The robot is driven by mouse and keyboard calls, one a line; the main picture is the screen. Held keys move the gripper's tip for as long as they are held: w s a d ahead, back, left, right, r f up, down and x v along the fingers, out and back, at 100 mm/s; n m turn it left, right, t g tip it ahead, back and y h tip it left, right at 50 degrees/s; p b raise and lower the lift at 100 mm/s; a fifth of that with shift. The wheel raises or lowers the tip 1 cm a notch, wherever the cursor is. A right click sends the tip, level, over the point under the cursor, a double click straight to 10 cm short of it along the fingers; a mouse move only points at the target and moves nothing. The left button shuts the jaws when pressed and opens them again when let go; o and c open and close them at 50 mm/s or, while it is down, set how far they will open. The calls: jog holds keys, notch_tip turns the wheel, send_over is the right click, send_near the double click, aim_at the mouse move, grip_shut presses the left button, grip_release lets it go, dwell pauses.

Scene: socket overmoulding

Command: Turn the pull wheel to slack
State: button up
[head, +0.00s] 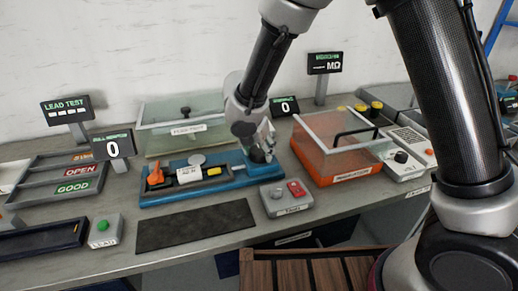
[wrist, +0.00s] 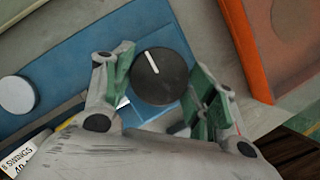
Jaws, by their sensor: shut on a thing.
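The pull wheel is a dark round knob (wrist: 160,82) with a white pointer line, on the right end of the blue fixture (head: 222,184). In the wrist view its line points up and slightly left. My gripper (wrist: 163,88) has its green-padded fingers on either side of the knob, shut on it. In the head view my gripper (head: 259,150) reaches down onto the right end of the fixture, and the knob is mostly hidden behind the fingers. An orange handle (head: 155,177) and a labelled part (head: 190,175) sit on the fixture's left and middle.
An orange-based box with a clear lid (head: 320,172) stands close right of the fixture. A grey box with a red switch (head: 286,198) is in front. A clear-lidded case (head: 180,125) stands behind. A dark mat (head: 196,226) lies in front. Two small displays (head: 112,146) (head: 285,106) read 0.

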jog(key=o, duration=1)
jog(key=v, duration=1.2)
